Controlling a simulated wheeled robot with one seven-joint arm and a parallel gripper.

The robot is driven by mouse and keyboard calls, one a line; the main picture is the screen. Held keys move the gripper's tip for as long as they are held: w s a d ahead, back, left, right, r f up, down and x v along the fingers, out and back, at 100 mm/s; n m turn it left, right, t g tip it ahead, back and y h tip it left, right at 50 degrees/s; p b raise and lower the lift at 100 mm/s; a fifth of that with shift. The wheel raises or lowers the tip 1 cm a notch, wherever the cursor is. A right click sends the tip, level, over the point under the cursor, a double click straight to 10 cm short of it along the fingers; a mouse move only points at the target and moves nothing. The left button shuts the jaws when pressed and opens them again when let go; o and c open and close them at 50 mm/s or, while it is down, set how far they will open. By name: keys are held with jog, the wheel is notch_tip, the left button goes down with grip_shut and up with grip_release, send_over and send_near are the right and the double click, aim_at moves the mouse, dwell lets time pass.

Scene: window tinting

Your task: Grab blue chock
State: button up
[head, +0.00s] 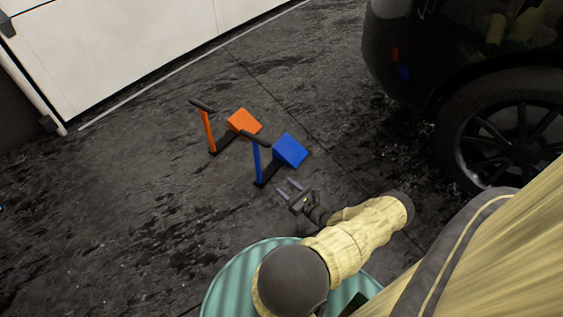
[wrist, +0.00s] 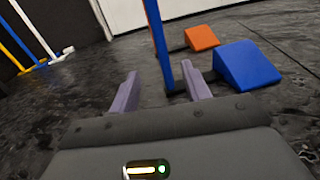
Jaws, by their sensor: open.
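The blue chock (head: 290,150) stands on the dark floor, with a blue wedge, a blue upright post and a black handle on top. It also shows in the wrist view, with its wedge (wrist: 247,66) at the right and its post ahead of the fingers. My gripper (head: 289,187) is open and empty, just in front of the chock's base in the head view. In the wrist view its two purple fingers (wrist: 160,90) point toward the post, which stands nearer the right finger. I cannot tell the exact gap between fingers and post.
An orange chock (head: 244,122) of the same shape stands just behind and left of the blue one. A dark car with its wheel (head: 505,130) is at the right. A white garage door (head: 110,45) is at the back left.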

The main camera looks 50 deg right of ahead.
jog(key=shift+r, duration=0.1)
jog(key=b, duration=0.6)
send_near(257, 162)
jog(key=w+d+f, duration=0.1)
jog(key=w+f, duration=0.1)
jog(key=w, duration=0.3)
jog(key=shift+w, duration=0.4)
jog(key=w+b, duration=0.5)
jog(key=shift+f, duration=0.1)
jog(key=shift+w+d, duration=0.1)
